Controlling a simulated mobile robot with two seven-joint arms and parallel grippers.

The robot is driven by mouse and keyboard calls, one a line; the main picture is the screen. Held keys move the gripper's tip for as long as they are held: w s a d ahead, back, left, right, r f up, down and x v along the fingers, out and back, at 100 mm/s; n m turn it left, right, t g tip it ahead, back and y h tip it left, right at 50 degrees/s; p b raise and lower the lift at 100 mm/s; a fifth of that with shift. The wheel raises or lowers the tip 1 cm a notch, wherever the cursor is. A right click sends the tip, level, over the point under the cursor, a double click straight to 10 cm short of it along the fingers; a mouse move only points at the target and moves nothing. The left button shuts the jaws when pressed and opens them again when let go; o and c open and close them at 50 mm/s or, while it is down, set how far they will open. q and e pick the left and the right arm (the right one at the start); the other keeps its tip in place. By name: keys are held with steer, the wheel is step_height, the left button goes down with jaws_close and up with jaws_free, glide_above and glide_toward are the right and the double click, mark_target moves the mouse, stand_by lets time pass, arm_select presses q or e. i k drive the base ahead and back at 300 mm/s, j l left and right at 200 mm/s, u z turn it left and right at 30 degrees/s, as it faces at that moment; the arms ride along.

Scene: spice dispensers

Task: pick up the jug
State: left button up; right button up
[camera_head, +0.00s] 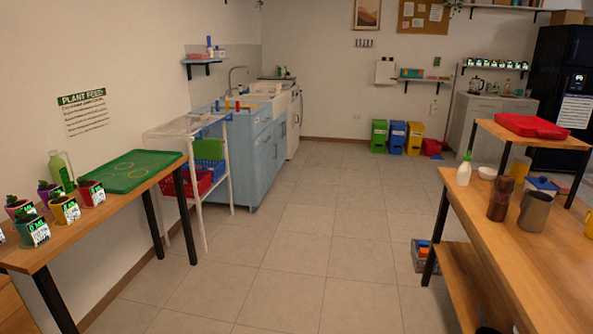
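A grey metal jug (535,212) stands upright on the wooden table at the right, beside a dark brown bottle or shaker (500,198). A pale green jug-like container (61,172) stands upright on the left table, behind several small potted plants. I cannot tell which of the two the task calls the jug. Neither of my grippers shows in the head view, and nothing is seen touching either container.
The left table (155,170) also holds a green tray (130,171).

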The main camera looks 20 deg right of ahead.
mark_target(535, 206)
steer(key=i+l+z, duration=0.1)
steer(key=i+z, duration=0.9)
steer(key=i, duration=0.4)
steer(key=i+j+z, duration=0.2)
steer(key=i, duration=0.4)
